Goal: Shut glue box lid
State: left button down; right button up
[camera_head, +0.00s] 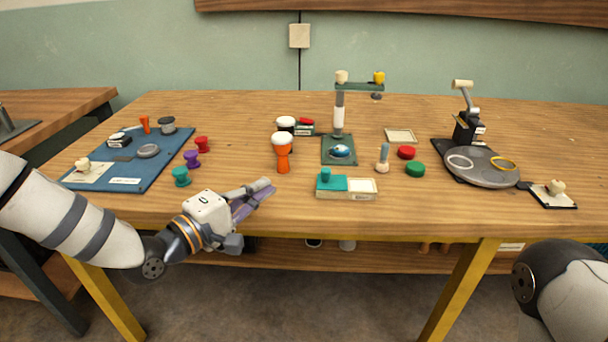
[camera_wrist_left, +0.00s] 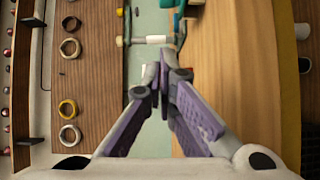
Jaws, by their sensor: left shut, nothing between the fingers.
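The glue box (camera_head: 346,194) is low and sits near the front edge of the table, right of my left gripper. A teal lid (camera_head: 332,183) with a round teal knob lies over its left half. Its right half shows a pale, cream-coloured face. My left gripper (camera_head: 266,187) is at the table's front edge, left of the box and apart from it. Its purple-padded fingers are together and empty; they also show in the left wrist view (camera_wrist_left: 165,62). A teal piece shows at that view's top edge, but I cannot tell whether it is the lid. My right gripper is out of view.
An orange goblet drum (camera_head: 283,155) stands behind and left of the box. A peg (camera_head: 383,158), a red disc (camera_head: 406,152) and a green disc (camera_head: 415,169) are to its right. A press stand (camera_head: 339,117) is behind. Teal, purple and red spools stand by the blue mat (camera_head: 155,167).

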aim_at(336, 186)
pick_arm(q)
jog(key=x, duration=0.5)
jog(key=shift+w+d+f, duration=0.2)
jog(key=shift+w+d, duration=0.05)
jog(key=shift+w, duration=0.05)
jog(key=d, duration=0.1)
jog(key=w+d, duration=0.1)
jog(key=d, duration=0.1)
jog(key=shift+w+d+r, duration=0.15)
jog(key=shift+d, duration=0.55)
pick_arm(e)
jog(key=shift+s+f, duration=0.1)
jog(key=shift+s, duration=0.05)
pick_arm(q)
jog(key=d, duration=0.4)
jog(key=d+b, duration=0.1)
jog(key=d, duration=0.1)
jog(key=shift+w+d+f, duration=0.15)
jog(key=shift+d+f, duration=0.05)
jog(key=shift+f, duration=0.05)
jog(key=shift+d+r, duration=0.15)
jog(key=shift+d, duration=0.15)
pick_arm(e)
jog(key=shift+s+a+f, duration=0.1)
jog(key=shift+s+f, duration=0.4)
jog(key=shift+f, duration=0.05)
pick_arm(q)
jog(key=shift+a, duration=0.1)
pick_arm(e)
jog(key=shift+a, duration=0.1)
